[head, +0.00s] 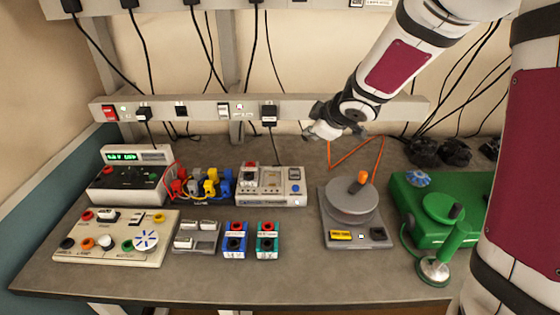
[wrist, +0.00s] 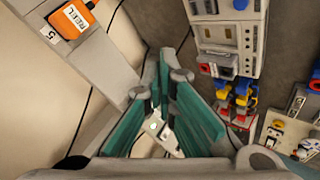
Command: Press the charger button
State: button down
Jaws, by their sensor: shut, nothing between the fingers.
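A grey-white box (head: 270,187), which looks like the charger, stands at the back middle of the bench. It has a blue round button (head: 295,174) at its right end and a red and white block on its left part. In the wrist view the same box (wrist: 240,45) is at the upper right, with a blue button (wrist: 240,4) at the top edge. My gripper (head: 314,134) is shut and empty, above and to the right of the box, near the wall rail. In the wrist view my gripper's teal-padded fingers (wrist: 165,85) are near the middle, apart from the box.
A turntable device (head: 352,240) stands right of the box and a green machine (head: 430,238) farther right. Coloured clips (head: 207,184), a green-display meter (head: 120,182) and a control panel (head: 115,250) are at left. The socket rail (head: 200,110) runs behind. The bench's front strip is clear.

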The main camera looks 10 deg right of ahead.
jog(key=a+f+n+g+y, duration=0.1)
jog(key=a+f+n+y, duration=0.2)
jog(key=f, duration=0.4)
jog(key=shift+w+a+g+p, duration=0.3)
jog(key=shift+w+a, duration=0.1)
jog(key=shift+a, duration=0.25)
jog(key=shift+f, duration=0.2)
jog(key=b, duration=0.7)
send_over(294, 188)
notch_tip(294, 188, down, 6)
jog(key=shift+r, duration=0.25)
jog(key=shift+s+f+b, duration=0.15)
jog(key=shift+f+b, duration=1.25)
jog(key=shift+f, duration=0.15)
jog(key=shift+f, duration=0.4)
